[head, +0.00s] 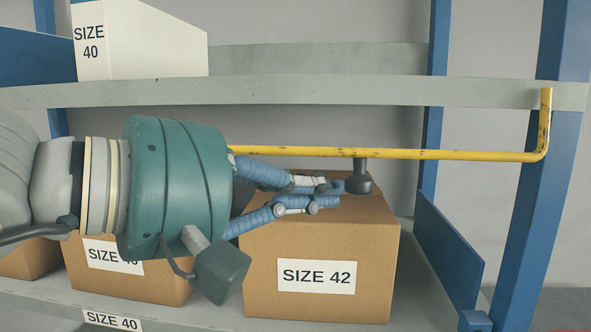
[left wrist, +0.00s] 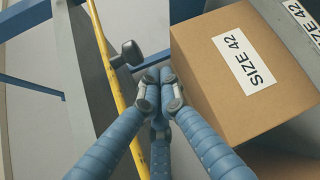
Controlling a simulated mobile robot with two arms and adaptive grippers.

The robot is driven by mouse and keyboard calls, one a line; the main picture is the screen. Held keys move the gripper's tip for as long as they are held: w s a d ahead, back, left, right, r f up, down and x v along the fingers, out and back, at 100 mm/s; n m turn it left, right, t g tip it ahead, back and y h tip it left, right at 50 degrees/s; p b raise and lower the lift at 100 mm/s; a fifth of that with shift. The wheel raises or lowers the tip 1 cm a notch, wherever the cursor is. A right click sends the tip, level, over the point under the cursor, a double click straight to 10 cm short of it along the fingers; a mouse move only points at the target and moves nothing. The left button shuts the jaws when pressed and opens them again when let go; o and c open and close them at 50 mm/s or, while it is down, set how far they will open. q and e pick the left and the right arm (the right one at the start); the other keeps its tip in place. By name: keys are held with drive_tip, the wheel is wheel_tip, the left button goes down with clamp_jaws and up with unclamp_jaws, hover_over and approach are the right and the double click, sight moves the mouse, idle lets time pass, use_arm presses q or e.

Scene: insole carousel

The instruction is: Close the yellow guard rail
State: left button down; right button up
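The yellow guard rail (head: 450,155) runs level across the shelf front. Its right end bends up beside the right blue post, and its left part is hidden behind my left arm. A dark knob (head: 358,181) hangs under the rail. My left gripper (head: 325,194) reaches in from the left with its fingers together and nothing seen between them. Its tips are just left of the knob, below the rail. In the left wrist view, the fingertips (left wrist: 160,86) meet below the knob (left wrist: 129,54), with the yellow rail (left wrist: 104,48) to their left. My right gripper is not in view.
A SIZE 42 box (head: 320,245) stands behind and below the fingers. Other brown boxes (head: 125,280) stand to its left, partly hidden by my arm. A white SIZE 40 bin (head: 140,40) is on the upper shelf (head: 330,92). A blue post (head: 535,210) stands at right.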

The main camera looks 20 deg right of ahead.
use_arm(q)
drive_tip(key=shift+s+a+r, duration=0.1)
drive_tip(key=shift+s, duration=0.35)
drive_tip(key=shift+w, duration=0.1)
drive_tip(key=shift+s+a+n+y, duration=0.2)
drive_tip(key=shift+s+n+y, duration=0.1)
drive_tip(key=shift+s, duration=0.1)
drive_tip(key=shift+s+r+g, duration=0.1)
drive_tip(key=shift+g, duration=0.2)
drive_tip(key=shift+a+p, duration=0.1)
drive_tip(key=shift+p, duration=0.2)
